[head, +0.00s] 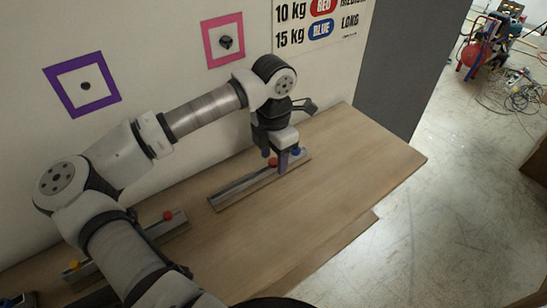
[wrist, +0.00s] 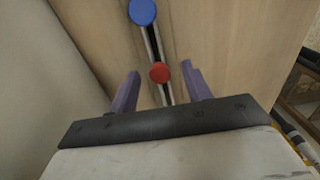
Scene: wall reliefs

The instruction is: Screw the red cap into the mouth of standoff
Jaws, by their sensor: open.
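A round red cap (head: 273,162) sits at the rail near the back wall. In the wrist view this red cap (wrist: 159,72) appears between the fingertips, with a visible gap to each finger. My gripper (head: 283,167) points down over the rail, and its purple fingers (wrist: 160,69) are open and empty. A second red cap (head: 168,215) is on another rail at the left. On the wall, a dark standoff (head: 226,42) is inside a pink square frame, and another dark standoff (head: 86,86) is inside a purple frame. Their mouths are too small to make out.
A blue cap (head: 296,151) is beside the red one on the same grey rail (head: 232,190); it also shows in the wrist view (wrist: 142,12). The wooden bench (head: 330,180) is clear right of the rail. A wall poster (head: 320,20) hangs above.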

